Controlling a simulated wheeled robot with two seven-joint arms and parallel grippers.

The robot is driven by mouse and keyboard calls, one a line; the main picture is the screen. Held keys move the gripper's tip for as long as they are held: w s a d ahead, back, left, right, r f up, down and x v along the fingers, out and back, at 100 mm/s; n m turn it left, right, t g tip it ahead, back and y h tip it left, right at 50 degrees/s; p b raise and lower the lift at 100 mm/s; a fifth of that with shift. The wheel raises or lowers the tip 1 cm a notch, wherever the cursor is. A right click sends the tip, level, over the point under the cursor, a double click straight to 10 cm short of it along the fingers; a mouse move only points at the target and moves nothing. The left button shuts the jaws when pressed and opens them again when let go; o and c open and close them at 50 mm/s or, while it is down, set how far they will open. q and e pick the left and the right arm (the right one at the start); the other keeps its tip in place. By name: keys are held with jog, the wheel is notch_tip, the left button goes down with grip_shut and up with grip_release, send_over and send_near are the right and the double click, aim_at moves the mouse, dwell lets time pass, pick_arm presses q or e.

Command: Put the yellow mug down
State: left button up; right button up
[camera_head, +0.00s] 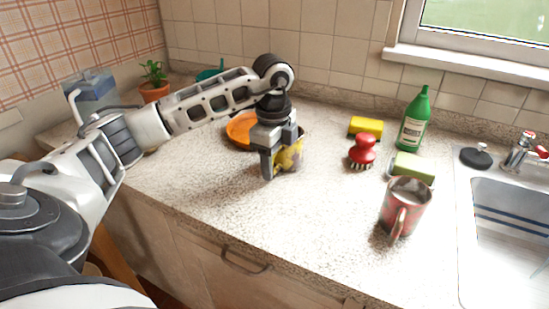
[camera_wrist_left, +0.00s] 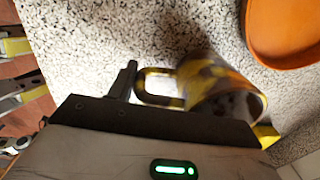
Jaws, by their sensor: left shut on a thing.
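The yellow mug (camera_head: 289,157) has a yellow and dark patterned side and is partly hidden behind my left gripper (camera_head: 278,160) in the head view. My left gripper is shut on the mug at the counter's left part. In the left wrist view the mug (camera_wrist_left: 222,88) shows with its yellow handle pointing left, beside a dark finger. It is low over the speckled counter (camera_head: 215,190); I cannot tell whether its base touches. My right gripper is not in view.
An orange plate (camera_head: 240,130) lies just behind the mug. A red mug (camera_head: 404,205), red brush (camera_head: 362,152), sponges, and green bottle (camera_head: 413,120) stand to the right, before the sink (camera_head: 510,225). A potted plant (camera_head: 154,85) is at back left. The front counter is clear.

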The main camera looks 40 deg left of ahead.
pick_arm(q)
jog(key=o, duration=1.4)
jog(key=shift+f, duration=0.15)
jog(key=r+p, duration=0.1)
jog(key=r, duration=1.1)
jog(key=shift+s+r, duration=0.2)
